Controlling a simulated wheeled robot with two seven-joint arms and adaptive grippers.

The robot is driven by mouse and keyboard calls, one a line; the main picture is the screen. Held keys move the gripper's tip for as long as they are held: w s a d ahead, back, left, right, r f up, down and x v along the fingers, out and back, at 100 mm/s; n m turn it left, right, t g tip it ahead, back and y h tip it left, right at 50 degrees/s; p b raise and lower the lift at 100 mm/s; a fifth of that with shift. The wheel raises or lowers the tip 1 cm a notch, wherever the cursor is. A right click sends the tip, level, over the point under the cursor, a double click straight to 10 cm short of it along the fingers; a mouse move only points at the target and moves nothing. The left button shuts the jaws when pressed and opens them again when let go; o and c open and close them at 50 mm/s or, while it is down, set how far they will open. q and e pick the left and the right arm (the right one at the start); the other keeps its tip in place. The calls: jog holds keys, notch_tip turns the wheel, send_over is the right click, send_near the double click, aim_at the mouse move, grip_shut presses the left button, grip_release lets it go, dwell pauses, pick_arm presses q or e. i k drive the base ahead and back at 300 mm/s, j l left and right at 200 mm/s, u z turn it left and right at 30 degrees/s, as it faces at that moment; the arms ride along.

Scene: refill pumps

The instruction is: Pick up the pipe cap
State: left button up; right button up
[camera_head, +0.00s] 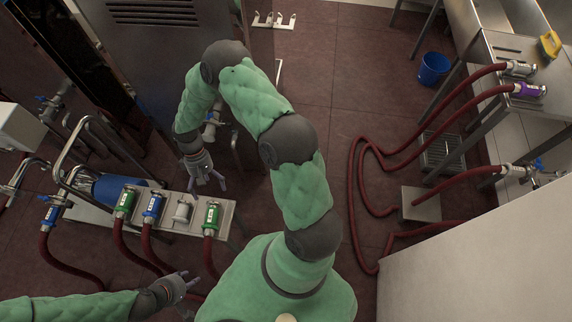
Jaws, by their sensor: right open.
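A pale grey, cap-like fitting (182,211) sits on the metal shelf (225,222) at left, between a blue and a green hose coupling. It may be the pipe cap, but it is too small to be sure. My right gripper (214,184) is open and empty, above and to the right of this fitting in the picture, apart from it. A metal pipe fitting (211,128) on the tank shows above that gripper. My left gripper (193,281) is at the lower left, below the shelf, with its fingers spread and nothing seen between them.
Green (125,201) and blue (153,207) couplings with red hoses line the shelf, and another green one (212,218) stands at its right. Bent metal pipes (75,135) rise at left. Red hoses (362,190) lie on the floor at right. A blue bucket (433,68) stands beyond.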

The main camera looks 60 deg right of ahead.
aim_at(184, 206)
jog(key=j+z, duration=0.3)
jog(key=z, duration=0.15)
jog(key=k+j+z, duration=0.15)
jog(key=z, duration=0.3)
jog(key=k+j+z, duration=0.15)
jog(key=j+z, duration=0.15)
jog(key=z, duration=0.15)
